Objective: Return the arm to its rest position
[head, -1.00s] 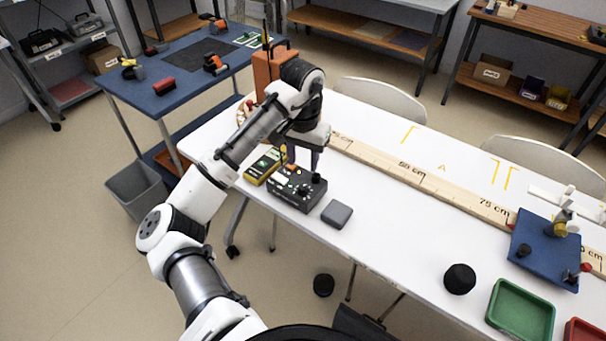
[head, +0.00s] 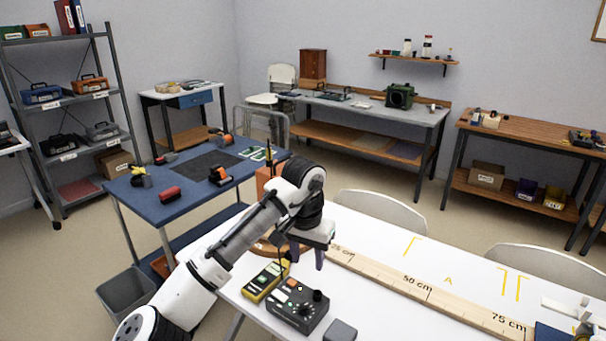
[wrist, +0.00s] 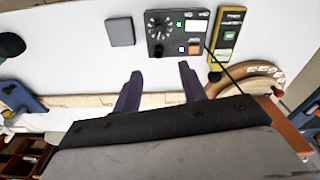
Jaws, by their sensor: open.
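My arm reaches over the left end of the white table (head: 380,262) in the head view. My gripper (head: 306,262) points down above the table, just behind a black control box with knobs (head: 298,304). In the wrist view my gripper (wrist: 158,80) shows two dark fingers spread apart with nothing between them. The black box also shows in the wrist view (wrist: 165,45), beyond the fingertips. A yellow meter (head: 265,280) lies beside the box, and a thin black cable runs near them. My upper arm is cut off at the bottom of the head view.
A grey block (head: 340,330) lies by the box. A wooden ruler (head: 440,292) runs along the table. An orange speaker-like box (head: 266,180) and a round wooden base (wrist: 253,82) are close to my gripper. A blue cart (head: 130,190) and grey bin (head: 124,293) stand left.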

